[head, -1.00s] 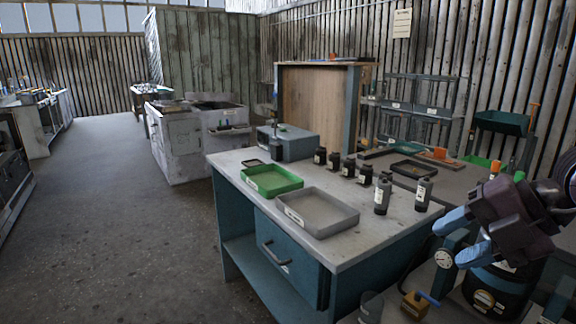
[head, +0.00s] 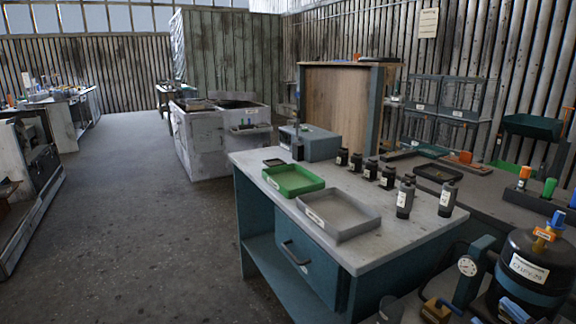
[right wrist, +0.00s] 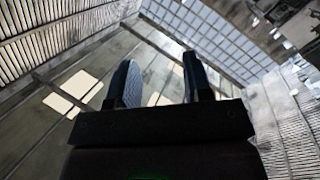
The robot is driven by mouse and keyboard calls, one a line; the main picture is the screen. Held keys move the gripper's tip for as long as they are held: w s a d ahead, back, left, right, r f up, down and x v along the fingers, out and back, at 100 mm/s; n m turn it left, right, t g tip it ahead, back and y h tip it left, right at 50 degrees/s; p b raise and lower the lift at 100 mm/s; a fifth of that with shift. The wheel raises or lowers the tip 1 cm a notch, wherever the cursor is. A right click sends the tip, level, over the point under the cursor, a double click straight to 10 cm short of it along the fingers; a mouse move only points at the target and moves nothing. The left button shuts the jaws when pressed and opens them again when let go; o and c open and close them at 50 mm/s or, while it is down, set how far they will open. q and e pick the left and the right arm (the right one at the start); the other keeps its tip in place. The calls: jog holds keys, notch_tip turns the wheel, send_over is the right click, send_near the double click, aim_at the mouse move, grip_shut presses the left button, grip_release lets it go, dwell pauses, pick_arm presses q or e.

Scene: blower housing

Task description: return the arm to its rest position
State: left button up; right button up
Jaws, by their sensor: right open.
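My right gripper (right wrist: 158,75) shows in the right wrist view with its two dark blue-grey fingers apart and nothing between them. It points up toward the roof and its windows. My left gripper is in neither view.
The workbench (head: 370,255) carries a green tray (head: 293,180), a grey tray (head: 340,212) and several dark bottles (head: 405,199). A gauge (head: 467,266) and brass valve stand beside the tank. The floor (head: 140,220) at left is clear.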

jog(key=s+d+f+m+g+h, duration=0.3)
jog(key=s+f+m+g+h, duration=0.4)
jog(key=s+f, duration=0.6)
jog(key=s+a+f+m+g+y, duration=0.1)
jog(key=s+a+f+g+y, duration=0.1)
jog(key=s+a+f+g, duration=0.4)
jog(key=s+a+f+g+y, duration=0.25)
jog(key=s+f+g, duration=0.2)
jog(key=s, duration=0.35)
pick_arm(q)
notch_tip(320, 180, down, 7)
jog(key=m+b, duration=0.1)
jog(key=b, duration=0.9)
pick_arm(e)
jog(key=w+a+f+n+t+y, duration=0.1)
jog(key=w+f+n+t, duration=0.1)
jog(key=w+f+t, duration=0.95)
pick_arm(q)
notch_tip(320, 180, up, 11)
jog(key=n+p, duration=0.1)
jog(key=p, duration=1.3)
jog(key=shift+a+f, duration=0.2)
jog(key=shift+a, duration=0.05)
pick_arm(e)
notch_tip(320, 180, up, 9)
jog(key=s+m+g, duration=0.1)
jog(key=shift+s+d, duration=0.15)
